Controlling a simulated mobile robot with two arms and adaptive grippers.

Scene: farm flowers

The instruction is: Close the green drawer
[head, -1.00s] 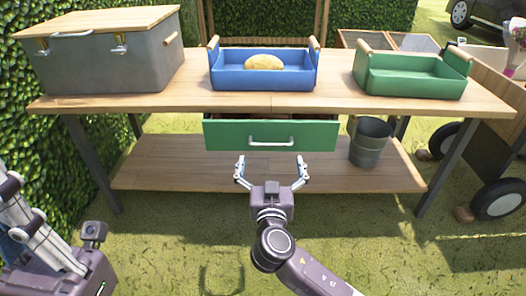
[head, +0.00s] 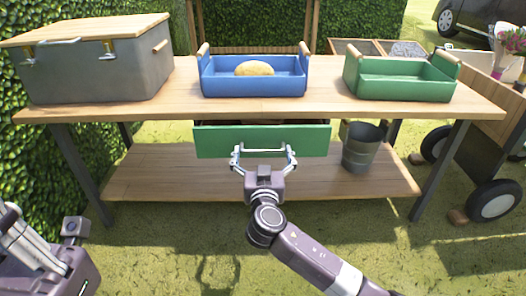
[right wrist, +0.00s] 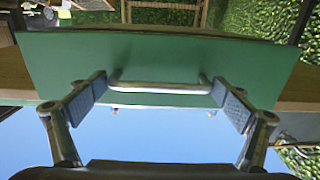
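The green drawer (head: 215,142) sits under the table top and is partly open, with a narrow dark gap behind its front panel. It also shows in the right wrist view (right wrist: 165,60). Its metal handle (right wrist: 165,86) lies between my right gripper's two fingers, which are spread apart on either side of it. My right gripper (head: 263,156) is open and close to the drawer front in the head view. I cannot tell whether the fingertips touch the panel. My left gripper (head: 38,250) is at the lower left, partly cut off, away from the drawer.
The wooden table (head: 320,107) holds a grey box with a wooden lid (head: 95,75), a blue tray (head: 253,88) with a yellow item (head: 254,69), and a green tray (head: 400,90). A dark bucket (head: 361,150) stands on the lower shelf. A wheeled cart (head: 478,150) is at right.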

